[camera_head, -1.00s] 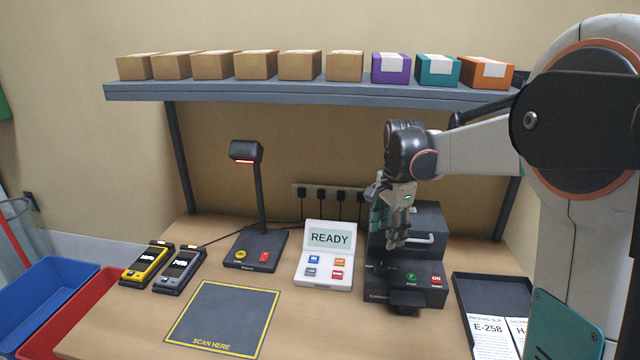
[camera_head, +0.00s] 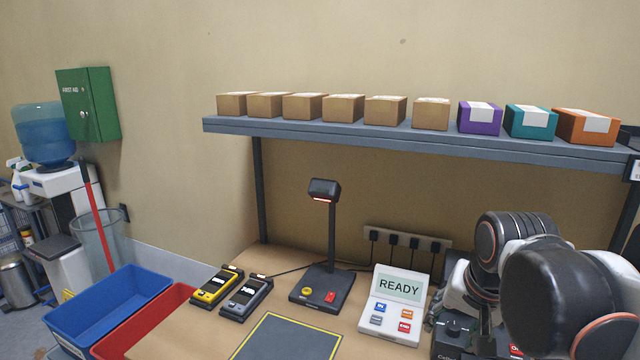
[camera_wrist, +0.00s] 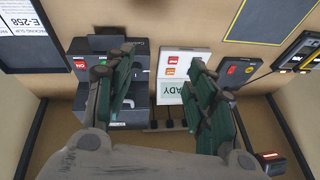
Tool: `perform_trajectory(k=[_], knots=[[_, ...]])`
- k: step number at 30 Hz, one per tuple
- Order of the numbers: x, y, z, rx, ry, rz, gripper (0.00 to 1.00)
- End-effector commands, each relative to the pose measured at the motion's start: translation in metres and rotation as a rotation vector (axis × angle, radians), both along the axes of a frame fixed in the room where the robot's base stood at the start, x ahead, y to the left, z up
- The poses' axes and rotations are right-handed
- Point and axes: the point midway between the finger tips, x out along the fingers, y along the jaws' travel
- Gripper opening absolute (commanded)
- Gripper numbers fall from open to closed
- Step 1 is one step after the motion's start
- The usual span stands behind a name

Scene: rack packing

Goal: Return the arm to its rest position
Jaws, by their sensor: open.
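My gripper (camera_wrist: 160,95) shows in the wrist view with its two green-padded fingers spread apart and nothing between them. It hangs over the back of the bench, above the black label printer (camera_wrist: 133,65) and the white READY panel (camera_wrist: 180,68). In the head view my arm fills the lower right, in front of the printer (camera_head: 452,340), and hides most of it. The gripper itself is hidden behind the arm there. The READY panel (camera_head: 396,305) stands just left of the arm.
A shelf (camera_head: 400,142) with several boxes runs above the bench. A scanner on a stand (camera_head: 325,245), two handheld devices (camera_head: 230,292) and a scan mat (camera_head: 290,340) lie left of the arm. Blue (camera_head: 105,305) and red (camera_head: 150,320) bins stand at the left.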

Motion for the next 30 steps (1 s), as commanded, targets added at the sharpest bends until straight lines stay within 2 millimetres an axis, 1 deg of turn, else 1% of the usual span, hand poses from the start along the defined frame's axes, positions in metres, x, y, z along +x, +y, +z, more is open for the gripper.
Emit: perform_trajectory(k=[1,9,12,15,20,27,28,30], knots=[[-0.012,0.004,-0.002,-0.018,-0.019,0.046,0.51],[-0.06,0.022,-0.014,-0.13,-0.121,0.29,0.51],[-0.074,0.027,-0.02,-0.17,-0.153,0.366,0.51],[-0.083,0.03,-0.025,-0.202,-0.178,0.422,0.51],[-0.091,0.032,-0.03,-0.231,-0.199,0.469,0.51],[-0.091,0.033,-0.03,-0.236,-0.204,0.478,0.51],[-0.091,0.033,-0.03,-0.236,-0.204,0.478,0.46],[-0.091,0.033,-0.03,-0.236,-0.203,0.478,0.33]])
